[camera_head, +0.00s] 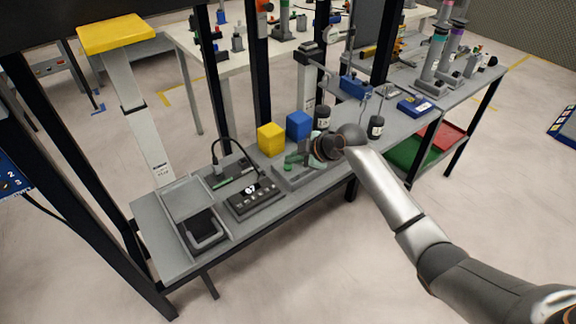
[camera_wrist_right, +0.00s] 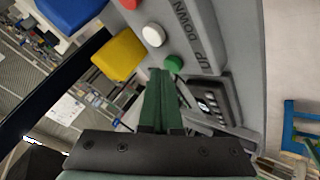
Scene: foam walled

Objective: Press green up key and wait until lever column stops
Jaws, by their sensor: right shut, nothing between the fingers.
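The green up key (camera_wrist_right: 173,64) sits on a grey key panel (camera_wrist_right: 205,30) marked UP and DOWN, beside a white key (camera_wrist_right: 153,35) and a red key (camera_wrist_right: 129,3). In the head view the key panel (camera_head: 290,178) lies on the bench, partly hidden by my right gripper (camera_head: 297,158). That gripper is shut and empty, its green fingertips (camera_wrist_right: 164,75) close to the green key; I cannot tell if they touch. A pale column (camera_head: 143,120) with a yellow top plate (camera_head: 114,33) rises at the bench's left end. My left gripper is out of view.
A yellow cube (camera_head: 271,139) and a blue cube (camera_head: 299,125) stand behind the panel. A dark keypad box (camera_head: 253,198) with a lit display lies to its left. Black bottles (camera_head: 375,127) stand to the right. Dark frame posts rise behind.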

